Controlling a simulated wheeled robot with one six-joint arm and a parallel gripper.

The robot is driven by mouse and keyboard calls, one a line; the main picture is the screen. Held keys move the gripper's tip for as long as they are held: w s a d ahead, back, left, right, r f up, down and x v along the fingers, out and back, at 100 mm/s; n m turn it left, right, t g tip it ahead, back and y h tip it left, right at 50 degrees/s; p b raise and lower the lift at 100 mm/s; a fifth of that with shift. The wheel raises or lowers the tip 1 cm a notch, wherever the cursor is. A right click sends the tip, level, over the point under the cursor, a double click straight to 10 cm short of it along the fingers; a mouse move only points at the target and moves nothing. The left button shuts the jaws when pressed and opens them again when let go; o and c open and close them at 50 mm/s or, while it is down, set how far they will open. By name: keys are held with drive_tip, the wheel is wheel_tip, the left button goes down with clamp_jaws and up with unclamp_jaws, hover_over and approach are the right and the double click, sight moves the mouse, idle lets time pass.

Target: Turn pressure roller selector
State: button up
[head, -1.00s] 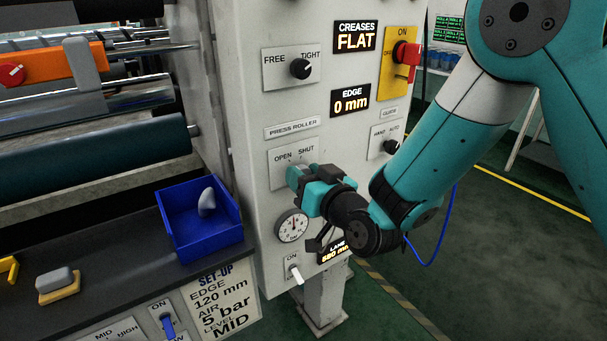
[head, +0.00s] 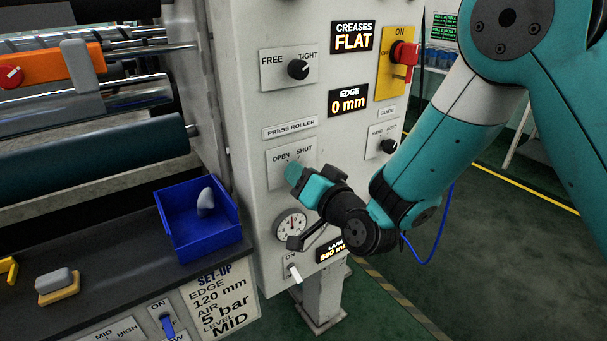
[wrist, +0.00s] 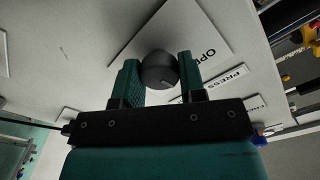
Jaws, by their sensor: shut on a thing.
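The pressure roller selector is a round dark knob (wrist: 158,68) on a pale plate, seen in the wrist view between my two teal fingers. My gripper (wrist: 158,75) is shut on it, a finger on either side. A small pale mark shows on the knob's near side. In the head view the selector plate (head: 277,172) reads OPEN and SHUT, under the PRESS ROLLER label (head: 290,128). There my gripper (head: 294,175) covers the knob, so its pointing direction cannot be read.
Above are the FREE/TIGHT knob (head: 298,69) and a red switch (head: 404,53). The HAND/AUTO knob (head: 388,146) is to the right. A pressure gauge (head: 291,226) and a toggle (head: 294,272) sit below. A blue bin (head: 205,240) stands left.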

drive_tip(key=m, duration=0.7)
drive_tip(key=shift+p, duration=0.35)
idle(0.4)
drive_tip(key=o, duration=0.9)
